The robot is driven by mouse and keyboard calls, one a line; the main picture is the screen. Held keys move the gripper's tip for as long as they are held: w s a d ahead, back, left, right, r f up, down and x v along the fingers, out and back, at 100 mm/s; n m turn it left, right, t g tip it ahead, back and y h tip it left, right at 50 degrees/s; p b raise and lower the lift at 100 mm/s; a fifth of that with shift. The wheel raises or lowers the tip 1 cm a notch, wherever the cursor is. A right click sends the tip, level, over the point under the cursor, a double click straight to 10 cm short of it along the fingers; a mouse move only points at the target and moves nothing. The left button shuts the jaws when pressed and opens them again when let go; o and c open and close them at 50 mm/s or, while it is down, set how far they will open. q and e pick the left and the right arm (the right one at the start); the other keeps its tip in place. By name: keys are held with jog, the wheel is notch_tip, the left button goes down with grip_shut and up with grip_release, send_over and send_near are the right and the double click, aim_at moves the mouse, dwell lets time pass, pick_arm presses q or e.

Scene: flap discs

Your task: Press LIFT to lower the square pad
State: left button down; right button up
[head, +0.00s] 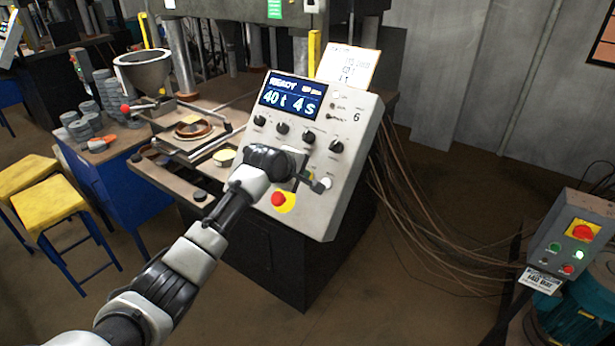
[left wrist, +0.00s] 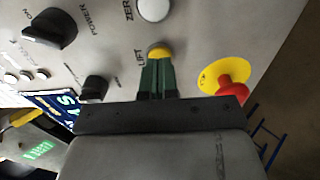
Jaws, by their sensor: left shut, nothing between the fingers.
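The yellow LIFT button (left wrist: 159,51) is on the control panel (head: 345,140). My left gripper (left wrist: 157,68) is shut and empty, its fingertips right at the button and covering part of it. I cannot tell whether they touch or press it. In the head view my left gripper (head: 318,185) is at the lower part of the panel, and the LIFT button is hidden there. The panel screen (head: 291,95) reads READY, 40 t, 4 s. I cannot make out the square pad for certain. My right gripper is not in view.
A red stop button on a yellow plate (head: 280,200) sits close to the gripper; it also shows in the left wrist view (left wrist: 232,90). A white ZERO button (left wrist: 154,8) and black knobs (left wrist: 50,28) are nearby. Cables (head: 420,220) hang right of the panel.

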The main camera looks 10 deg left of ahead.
pick_arm(q)
jog(key=shift+w+d+f+b, duration=0.2)
jog(key=shift+w+f+b, duration=0.2)
jog(key=shift+f+p, duration=0.1)
jog(key=shift+p, duration=0.25)
dwell(0.9)
jog(key=shift+p+v, duration=0.95)
jog(key=shift+v, duration=0.35)
jog(key=shift+s+r, duration=0.15)
jog(key=shift+r, duration=0.1)
jog(key=v, duration=0.4)
jog(key=shift+s+a+r, duration=0.2)
jog(key=shift+s+r, duration=0.05)
